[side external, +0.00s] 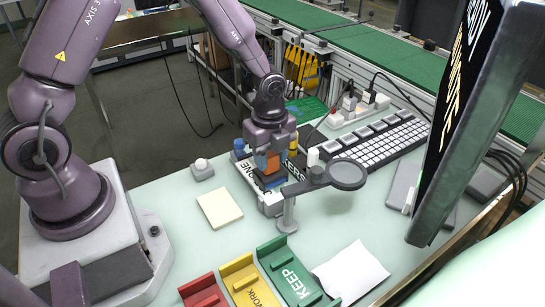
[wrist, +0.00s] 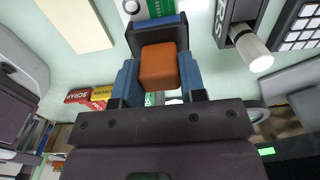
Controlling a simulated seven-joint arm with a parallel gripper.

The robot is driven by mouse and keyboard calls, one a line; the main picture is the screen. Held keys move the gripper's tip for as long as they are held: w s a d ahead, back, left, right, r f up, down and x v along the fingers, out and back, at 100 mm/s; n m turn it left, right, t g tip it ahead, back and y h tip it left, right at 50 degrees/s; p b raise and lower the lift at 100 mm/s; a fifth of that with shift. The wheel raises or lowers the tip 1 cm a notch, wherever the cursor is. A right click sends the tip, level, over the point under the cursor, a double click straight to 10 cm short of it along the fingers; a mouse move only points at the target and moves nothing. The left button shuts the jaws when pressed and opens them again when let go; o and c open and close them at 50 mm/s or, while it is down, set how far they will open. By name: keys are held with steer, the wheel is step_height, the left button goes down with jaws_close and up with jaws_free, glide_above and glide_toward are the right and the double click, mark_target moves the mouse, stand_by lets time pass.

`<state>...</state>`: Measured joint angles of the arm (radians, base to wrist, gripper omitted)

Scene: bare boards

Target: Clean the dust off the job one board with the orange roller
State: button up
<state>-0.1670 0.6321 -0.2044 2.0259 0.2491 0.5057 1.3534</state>
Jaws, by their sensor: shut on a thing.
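My gripper (side external: 270,160) is shut on the orange block-shaped handle of the roller (side external: 262,162), over the near part of the workbench. In the wrist view the orange handle (wrist: 159,66) sits between the two blue fingers (wrist: 158,82). A dark frame with a blue strip (wrist: 157,31) shows just beyond the handle. Below the gripper is a pale labelled piece reading "ONE" (side external: 252,176), partly hidden by the gripper and the magnifier. I cannot tell whether the roller touches it. A green circuit board (side external: 312,106) lies behind the gripper. Dust is too small to make out.
A magnifier on a stand (side external: 347,174) stands close right of the gripper. Red (side external: 203,292), yellow (side external: 248,282) and green KEEP (side external: 288,270) trays are in front. A notepad (side external: 220,208) lies left; a keyboard (side external: 385,145) and monitor (side external: 465,120) stand right. Bench between notepad and trays is clear.

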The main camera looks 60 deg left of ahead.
steer(key=shift+a, duration=3.3)
steer(key=shift+d, duration=3.95)
steer(key=shift+a, duration=3.9)
step_height(320, 180, up, 7)
